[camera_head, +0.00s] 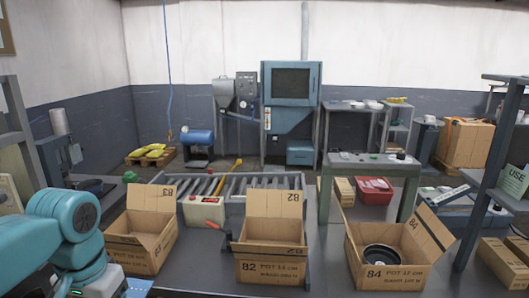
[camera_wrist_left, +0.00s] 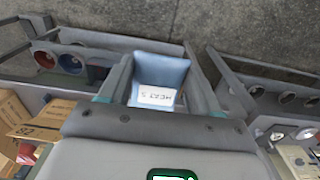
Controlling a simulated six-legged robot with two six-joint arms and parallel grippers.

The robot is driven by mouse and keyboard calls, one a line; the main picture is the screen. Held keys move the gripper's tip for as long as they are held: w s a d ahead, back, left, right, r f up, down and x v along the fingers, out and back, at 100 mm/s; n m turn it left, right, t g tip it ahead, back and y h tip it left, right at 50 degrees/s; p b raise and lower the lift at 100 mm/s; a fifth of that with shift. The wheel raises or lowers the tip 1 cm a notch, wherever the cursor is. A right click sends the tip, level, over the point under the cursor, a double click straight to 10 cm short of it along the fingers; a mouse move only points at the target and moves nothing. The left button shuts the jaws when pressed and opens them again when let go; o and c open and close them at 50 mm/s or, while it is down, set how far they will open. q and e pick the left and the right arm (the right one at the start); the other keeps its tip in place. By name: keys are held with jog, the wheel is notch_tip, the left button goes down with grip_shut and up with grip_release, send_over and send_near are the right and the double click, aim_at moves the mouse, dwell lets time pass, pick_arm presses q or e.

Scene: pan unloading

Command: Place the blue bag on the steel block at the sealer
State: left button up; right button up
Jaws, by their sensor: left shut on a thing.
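The blue bag (camera_wrist_left: 160,72) with a white printed label is in the left wrist view, held between the two fingers of my left gripper (camera_wrist_left: 158,82). The gripper is shut on it, with one finger along each side. In the head view my left arm (camera_head: 62,225) comes in at the lower left, and its fingers are not clearly seen there. A light blue patch (camera_head: 138,287) shows at the bottom edge; I cannot tell whether it is the bag. I cannot make out the steel block or the sealer for certain. My right gripper is not in view.
Open cardboard boxes stand in front: one at left (camera_head: 136,255), box 82 (camera_head: 270,272), and box 84 (camera_head: 385,277) with a dark pot (camera_head: 381,253) inside. A roller conveyor (camera_head: 250,183) lies behind. A grey-green table (camera_head: 372,165) stands behind at right.

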pick_arm(q)
jog(key=w+d+f, duration=0.2)
jog(key=d+f, duration=0.1)
jog(key=f, duration=0.7)
jog(key=w+d+f, duration=0.3)
jog(key=d+f, duration=0.1)
jog(key=f, duration=0.5)
jog(key=shift+f+n, duration=0.4)
jog(key=shift+s, duration=0.1)
